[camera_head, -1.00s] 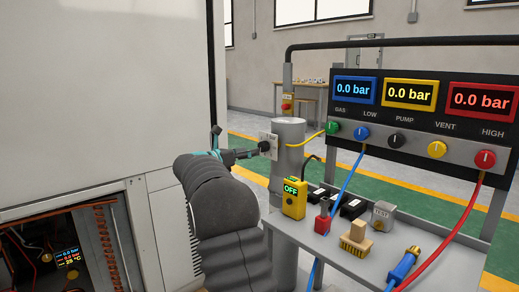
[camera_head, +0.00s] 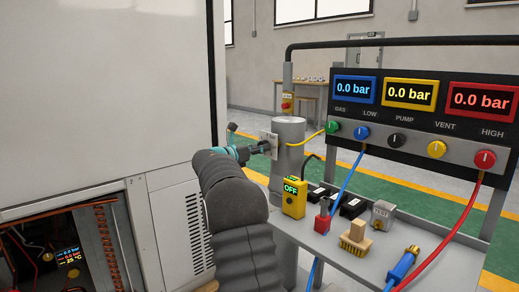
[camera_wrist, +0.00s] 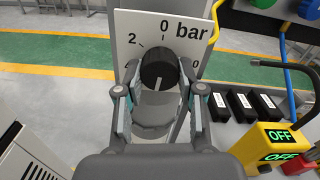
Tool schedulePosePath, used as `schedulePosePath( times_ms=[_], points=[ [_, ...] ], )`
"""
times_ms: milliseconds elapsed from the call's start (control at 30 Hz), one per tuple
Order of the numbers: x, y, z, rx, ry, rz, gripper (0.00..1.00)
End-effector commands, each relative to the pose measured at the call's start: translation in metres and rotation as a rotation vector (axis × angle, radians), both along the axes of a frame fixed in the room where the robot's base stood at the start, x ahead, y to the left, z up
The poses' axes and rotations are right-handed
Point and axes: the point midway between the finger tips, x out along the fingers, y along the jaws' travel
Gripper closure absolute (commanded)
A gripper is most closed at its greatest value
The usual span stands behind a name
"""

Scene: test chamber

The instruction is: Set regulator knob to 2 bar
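The regulator knob (camera_wrist: 158,70) is black and round, on a white plate (camera_wrist: 140,22) marked "0 bar" at the top, "2" at upper left and another "0", partly hidden, at right. A pale line shows on the knob's lower front. In the wrist view, my gripper (camera_wrist: 160,78) has its fingers apart, one on each side of the knob; I cannot tell whether they touch it. In the head view, my gripper (camera_head: 262,147) is at the plate (camera_head: 270,139) on a grey cylinder (camera_head: 289,132), and the knob is hard to make out.
A yellow box reading "OFF" (camera_head: 293,198) stands on the grey trolley shelf (camera_head: 345,262), with a brush (camera_head: 356,238) and hoses nearby. The panel displays (camera_head: 410,94) read 0.0 bar. A large white cabinet (camera_head: 100,90) stands close at left.

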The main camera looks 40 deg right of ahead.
Motion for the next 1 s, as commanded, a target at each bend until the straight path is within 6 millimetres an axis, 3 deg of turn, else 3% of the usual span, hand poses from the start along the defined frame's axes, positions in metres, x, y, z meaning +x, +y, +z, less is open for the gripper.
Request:
schedulePosePath(
  times_ms=[467,1000],
  points=[
    [0.0002,0.0002,-0.0014,0.007,-0.083,0.000,0.97],
    [0.0013,0.0003,-0.0030,0.043,-0.545,0.000,0.97]
  ],
)
